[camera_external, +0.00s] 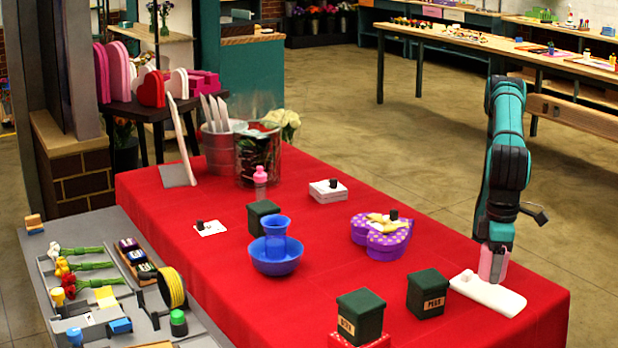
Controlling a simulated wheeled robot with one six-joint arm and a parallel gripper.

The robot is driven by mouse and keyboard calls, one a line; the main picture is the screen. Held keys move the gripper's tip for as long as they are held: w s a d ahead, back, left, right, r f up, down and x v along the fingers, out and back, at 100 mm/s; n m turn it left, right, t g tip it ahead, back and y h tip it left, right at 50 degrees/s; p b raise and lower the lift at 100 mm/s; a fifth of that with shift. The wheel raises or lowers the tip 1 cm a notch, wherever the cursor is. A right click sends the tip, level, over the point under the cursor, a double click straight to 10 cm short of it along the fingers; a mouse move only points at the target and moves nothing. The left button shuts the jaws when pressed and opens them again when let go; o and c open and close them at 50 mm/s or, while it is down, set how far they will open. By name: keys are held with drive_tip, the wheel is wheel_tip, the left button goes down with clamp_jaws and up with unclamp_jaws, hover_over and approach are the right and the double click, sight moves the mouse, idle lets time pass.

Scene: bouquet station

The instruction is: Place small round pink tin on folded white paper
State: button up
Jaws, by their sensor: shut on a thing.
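My gripper (494,248) points down at the right end of the red table. It is shut on the small pink tin (492,265), which shows as a pink patch below the teal wrist. The folded white paper (498,299) lies flat on the red cloth. The tin is at or just above the paper's far edge. I cannot tell whether it touches the paper. The gripper's fingers are hard to make out against the tin.
A dark green box (427,293) stands just left of the paper, and another green box (360,315) is nearer the front. A purple heart box (380,240) and blue bowl (276,258) are farther left. The cloth right of the paper is clear.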

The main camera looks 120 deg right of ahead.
drive_tip(key=shift+f, duration=1.85)
drive_tip(key=shift+f, duration=0.15)
drive_tip(key=o, duration=1)
drive_tip(key=shift+o, duration=0.2)
wheel_tip(320, 180, up, 12)
drive_tip(key=shift+r, duration=0.1)
